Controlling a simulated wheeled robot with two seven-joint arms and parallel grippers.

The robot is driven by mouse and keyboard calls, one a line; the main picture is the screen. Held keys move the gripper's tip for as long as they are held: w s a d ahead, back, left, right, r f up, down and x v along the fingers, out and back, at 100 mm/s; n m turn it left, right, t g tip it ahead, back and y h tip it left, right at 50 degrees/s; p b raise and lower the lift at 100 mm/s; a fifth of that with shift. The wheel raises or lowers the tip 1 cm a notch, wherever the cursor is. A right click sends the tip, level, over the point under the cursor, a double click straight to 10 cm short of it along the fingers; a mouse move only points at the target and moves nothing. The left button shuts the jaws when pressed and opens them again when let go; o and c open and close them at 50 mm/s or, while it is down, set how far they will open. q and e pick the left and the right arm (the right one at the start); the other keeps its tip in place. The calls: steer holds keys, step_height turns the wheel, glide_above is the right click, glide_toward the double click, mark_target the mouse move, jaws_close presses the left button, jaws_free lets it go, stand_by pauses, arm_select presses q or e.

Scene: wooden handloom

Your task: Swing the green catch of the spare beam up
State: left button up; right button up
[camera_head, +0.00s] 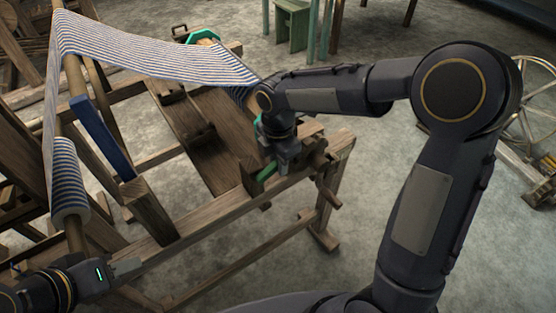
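A green piece (267,171), which looks like the catch, shows at the loom's near right corner, just below and left of my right gripper (277,175). My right gripper points down at the wooden frame there and hides part of this piece. I cannot tell whether its fingers touch or hold it. Another green piece (203,36) sits at the far end of the loom, well away from both grippers. My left gripper (138,266) is low at the left beside the near rail, with nothing visible in it. Its finger opening is too small to tell.
Blue-and-white striped cloth (150,55) stretches across the loom. A blue bar (102,137) leans at the left. A wooden handle (327,192) sticks out near my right gripper. A green stool (293,25) stands behind.

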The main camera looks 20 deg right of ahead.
mark_target(275, 163)
jaws_close()
steer(key=shift+r, duration=0.1)
steer(key=shift+s+a+r+t+h+p, duration=0.1)
steer(key=shift+a+r+t+h+p, duration=0.35)
steer(key=shift+h, duration=0.45)
steer(key=h, duration=0.1)
steer(key=a+r+h+p, duration=0.1)
steer(key=shift+s+t+h, duration=0.2)
steer(key=shift+t+h, duration=0.1)
steer(key=shift+t, duration=0.05)
steer(key=h, duration=0.1)
steer(key=a+h+p, duration=0.1)
steer(key=r+t+h, duration=0.1)
steer(key=shift+s+a, duration=0.25)
steer(key=shift+s+a+r+t+h+p, duration=0.1)
steer(key=shift+s+a+t+h+p, duration=0.25)
steer(key=shift+h, duration=0.6)
steer(key=shift+a+t+h+p, duration=0.2)
steer(key=shift+a+t+h, duration=0.3)
steer(key=shift+h, duration=0.45)
